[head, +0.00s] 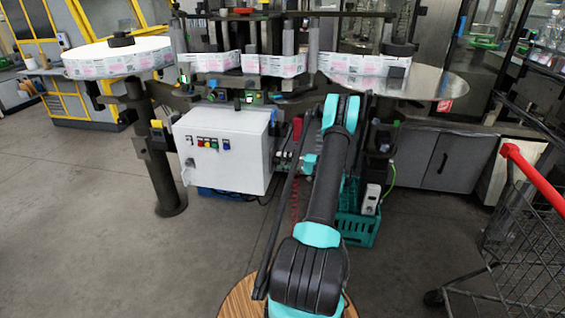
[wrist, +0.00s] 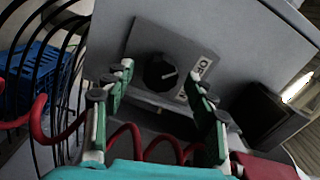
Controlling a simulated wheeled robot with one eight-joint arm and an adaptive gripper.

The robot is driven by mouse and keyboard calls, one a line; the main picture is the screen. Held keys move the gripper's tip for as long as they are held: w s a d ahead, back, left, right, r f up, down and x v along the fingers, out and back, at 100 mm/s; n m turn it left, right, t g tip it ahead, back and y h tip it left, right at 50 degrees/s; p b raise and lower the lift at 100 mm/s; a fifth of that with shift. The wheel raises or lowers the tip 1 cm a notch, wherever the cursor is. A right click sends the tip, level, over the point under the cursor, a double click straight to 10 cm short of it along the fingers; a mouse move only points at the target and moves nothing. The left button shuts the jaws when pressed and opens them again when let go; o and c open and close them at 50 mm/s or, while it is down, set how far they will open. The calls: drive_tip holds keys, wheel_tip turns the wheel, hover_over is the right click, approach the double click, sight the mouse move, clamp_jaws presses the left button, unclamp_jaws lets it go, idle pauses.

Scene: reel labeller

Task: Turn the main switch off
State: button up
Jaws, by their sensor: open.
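The main switch is a round black knob (wrist: 158,72) on a square grey plate on the face of a grey box (wrist: 235,30). A white line on the knob points right and slightly up. A pale label (wrist: 203,66) to the right of the knob seems to read "OFF"; its lower part is partly hidden by a finger. My gripper (wrist: 161,77) is open and empty in the wrist view, its green fingers on either side of the knob in the picture. The knob appears beyond the fingertips, with no visible contact. The head view shows my arm, but I cannot make out gripper or knob there.
In the head view, a white cabinet (head: 228,150) with coloured buttons stands left of my arm. A teal crate (head: 358,228) is on the floor, and a shopping cart (head: 520,220) at right. In the wrist view, red coiled cable (wrist: 60,130) and black hoses lie close by.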

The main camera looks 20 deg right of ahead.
drive_tip(key=v, duration=1.1)
drive_tip(key=shift+s+d, duration=0.2)
drive_tip(key=shift+d, duration=0.05)
